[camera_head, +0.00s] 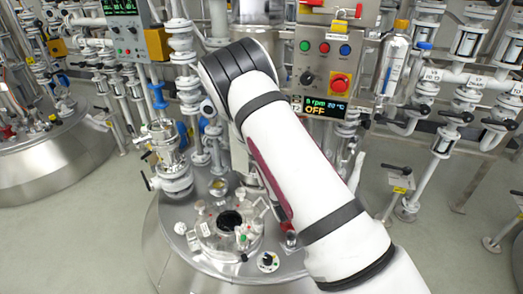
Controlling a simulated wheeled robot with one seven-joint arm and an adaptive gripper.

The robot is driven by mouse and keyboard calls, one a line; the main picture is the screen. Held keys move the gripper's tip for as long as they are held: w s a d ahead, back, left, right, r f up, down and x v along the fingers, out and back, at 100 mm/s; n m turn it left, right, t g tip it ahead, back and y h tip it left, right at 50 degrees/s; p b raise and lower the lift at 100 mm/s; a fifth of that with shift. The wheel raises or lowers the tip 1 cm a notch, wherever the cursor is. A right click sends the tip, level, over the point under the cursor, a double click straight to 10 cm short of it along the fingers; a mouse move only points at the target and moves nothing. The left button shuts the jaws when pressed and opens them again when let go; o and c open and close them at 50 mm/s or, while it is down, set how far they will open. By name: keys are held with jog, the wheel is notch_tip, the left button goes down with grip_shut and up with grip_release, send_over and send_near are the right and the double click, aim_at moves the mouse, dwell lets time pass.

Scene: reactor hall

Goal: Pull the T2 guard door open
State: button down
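The T2 control panel (330,70) stands upright behind my arm, with a small T2 label at its lower left. Its display (325,107) reads OFF, 0 rpm and 20 °C. Below it is the round steel vessel top (185,245) with a dark open port (231,220). A dark red edge (267,180) shows along the left side of my white arm; I cannot tell whether it belongs to the guard door. No guard door can be made out clearly, and my arm covers much of that area. My gripper is not visible.
A second steel vessel (50,165) stands at the left, with another control panel (122,30) above it. Pipes and valves (455,120) fill the right side. A clear bottle (391,65) hangs beside the T2 panel. Grey floor (440,250) is free at the lower right.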

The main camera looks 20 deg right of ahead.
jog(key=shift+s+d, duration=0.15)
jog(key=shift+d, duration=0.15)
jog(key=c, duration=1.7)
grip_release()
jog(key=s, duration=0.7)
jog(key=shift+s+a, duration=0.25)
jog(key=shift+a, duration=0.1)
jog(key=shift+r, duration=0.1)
